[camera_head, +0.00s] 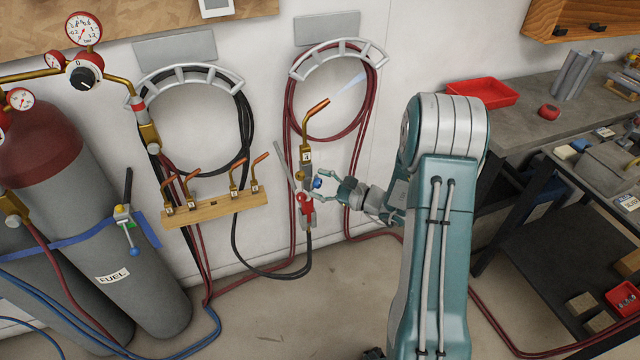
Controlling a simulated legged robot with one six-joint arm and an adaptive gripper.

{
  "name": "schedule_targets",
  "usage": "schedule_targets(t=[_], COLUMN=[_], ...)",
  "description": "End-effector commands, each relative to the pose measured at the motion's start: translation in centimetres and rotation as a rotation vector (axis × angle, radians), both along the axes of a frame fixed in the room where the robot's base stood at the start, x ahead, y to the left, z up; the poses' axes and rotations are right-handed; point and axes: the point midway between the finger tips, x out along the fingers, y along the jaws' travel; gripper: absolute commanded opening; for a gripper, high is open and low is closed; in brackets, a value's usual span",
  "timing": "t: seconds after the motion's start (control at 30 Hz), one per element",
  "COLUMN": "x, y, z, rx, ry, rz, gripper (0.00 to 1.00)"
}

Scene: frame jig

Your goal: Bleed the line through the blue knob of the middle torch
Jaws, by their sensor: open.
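A brass torch (306,153) with a copper tip stands upright, apart from the wooden rack (230,206). A small tag is on its body. Its blue knob (317,183) faces my gripper. A red part (304,203) is low on the torch, and a black hose hangs below.
Gas cylinders (90,220) with gauges (84,30) stand at the left. Coiled hoses hang on wall brackets (195,77), and hoses run along the floor. A workbench (535,125) with a red tray (482,93) stands at the right. The floor in front is mostly clear.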

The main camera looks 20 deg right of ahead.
Motion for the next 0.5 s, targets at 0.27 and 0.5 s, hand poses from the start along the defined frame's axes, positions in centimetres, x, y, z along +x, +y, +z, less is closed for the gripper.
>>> schedule_targets(t=[0.27, 0.5], x=[-1.5, -5.1], y=[-1.7, -5.3], z=[0.0, 0.0], rx=[0.001, 0.001], ry=[0.000, 0.001], rz=[-0.005, -0.006], gripper=[0.70, 0.70])
